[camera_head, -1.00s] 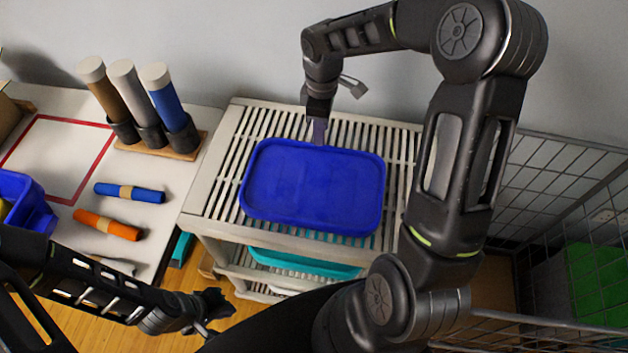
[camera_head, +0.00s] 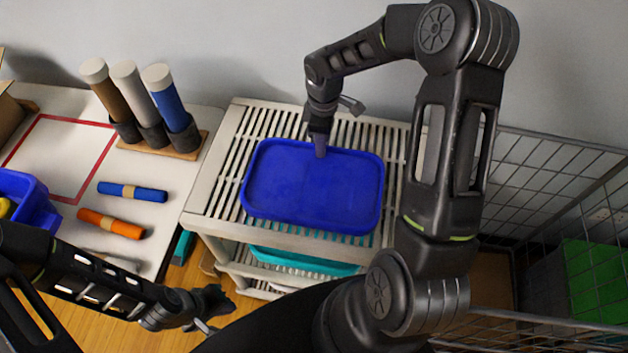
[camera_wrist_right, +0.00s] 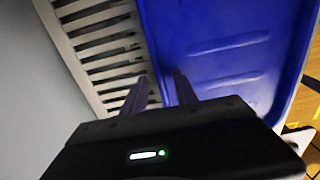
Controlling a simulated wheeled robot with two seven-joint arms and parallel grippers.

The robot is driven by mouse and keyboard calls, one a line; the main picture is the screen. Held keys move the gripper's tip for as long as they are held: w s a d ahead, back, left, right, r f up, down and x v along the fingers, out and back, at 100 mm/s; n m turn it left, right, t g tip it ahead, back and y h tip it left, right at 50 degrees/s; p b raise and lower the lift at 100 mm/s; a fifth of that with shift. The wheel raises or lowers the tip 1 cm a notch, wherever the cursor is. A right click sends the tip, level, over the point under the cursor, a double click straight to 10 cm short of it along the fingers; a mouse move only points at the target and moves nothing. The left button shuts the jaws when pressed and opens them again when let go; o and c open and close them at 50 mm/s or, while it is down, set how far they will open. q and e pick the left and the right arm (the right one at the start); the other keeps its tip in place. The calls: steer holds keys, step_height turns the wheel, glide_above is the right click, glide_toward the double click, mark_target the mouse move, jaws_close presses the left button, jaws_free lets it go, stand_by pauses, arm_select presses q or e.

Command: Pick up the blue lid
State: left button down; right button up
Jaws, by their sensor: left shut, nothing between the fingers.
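The blue lid (camera_head: 313,190) lies flat on top of the slatted white rack (camera_head: 222,170). My right gripper (camera_head: 320,150) points down at the lid's far edge. In the right wrist view its two fingers (camera_wrist_right: 162,88) are apart, one over the slats and one over the blue lid (camera_wrist_right: 220,45), with the lid's rim between them. I cannot tell whether either finger touches the rim. My left gripper (camera_head: 215,318) is shut and empty, low at the left of the rack and away from the lid.
A table at the left holds several tubes in a stand (camera_head: 165,145), a blue roll (camera_head: 132,191), an orange roll (camera_head: 111,223) and a blue bin (camera_head: 30,205). A teal tray (camera_head: 300,262) sits on the rack's lower level. Wire mesh panels (camera_head: 545,170) stand at the right.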

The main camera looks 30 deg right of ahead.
steer(key=shift+c, duration=0.3)
jaws_close()
stand_by(1.2)
